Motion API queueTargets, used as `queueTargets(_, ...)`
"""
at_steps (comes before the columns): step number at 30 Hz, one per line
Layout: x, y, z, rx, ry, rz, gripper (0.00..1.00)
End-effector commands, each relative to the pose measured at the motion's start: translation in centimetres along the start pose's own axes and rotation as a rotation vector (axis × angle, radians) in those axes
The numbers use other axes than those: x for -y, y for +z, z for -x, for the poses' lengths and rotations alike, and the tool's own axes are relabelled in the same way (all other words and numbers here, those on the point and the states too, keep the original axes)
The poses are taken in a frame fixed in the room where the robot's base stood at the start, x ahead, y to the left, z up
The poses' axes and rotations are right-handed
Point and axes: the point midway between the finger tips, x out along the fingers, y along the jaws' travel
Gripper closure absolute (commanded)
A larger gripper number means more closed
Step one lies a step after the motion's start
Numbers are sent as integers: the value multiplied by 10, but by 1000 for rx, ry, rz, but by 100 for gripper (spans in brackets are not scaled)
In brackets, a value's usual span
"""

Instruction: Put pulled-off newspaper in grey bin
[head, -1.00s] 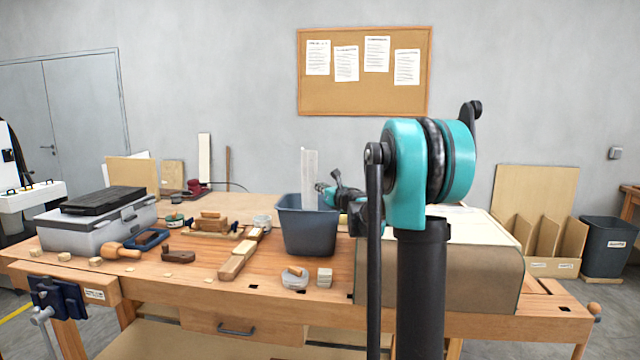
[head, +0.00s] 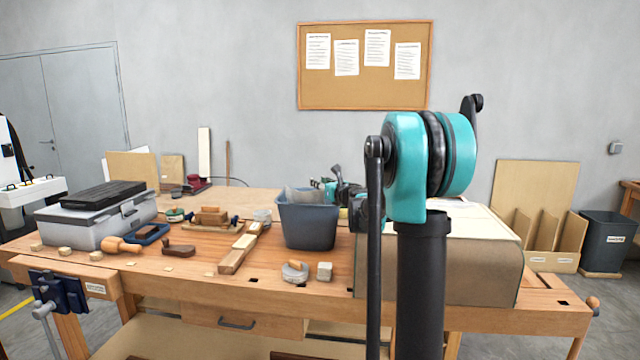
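The grey bin (head: 309,226) stands upright on the workbench, in the middle of the head view. A pale grey sheet of newspaper (head: 298,196) shows at the bin's mouth, mostly down inside it; the bin's front wall hides the rest. My gripper (head: 316,184) is small in the view, just above the bin's back right rim and right of the newspaper. Its fingers are too small and partly hidden to tell whether they are open or touching the paper.
A large brown covered block (head: 440,268) lies on the bench right of the bin, partly behind my arm. Left of the bin are wood strips (head: 238,254), a mallet (head: 118,246) and a grey toolbox (head: 95,228). A dark labelled bin (head: 606,240) stands on the floor at right.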

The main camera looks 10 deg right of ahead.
Motion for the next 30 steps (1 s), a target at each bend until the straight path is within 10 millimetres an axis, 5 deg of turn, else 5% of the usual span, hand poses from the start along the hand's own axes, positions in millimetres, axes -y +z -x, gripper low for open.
queueTargets(18, 1, 0, 104, 0, -2, 0, 71)
queueTargets(30, 0, 0, 117, 0, 0, 0, 71)
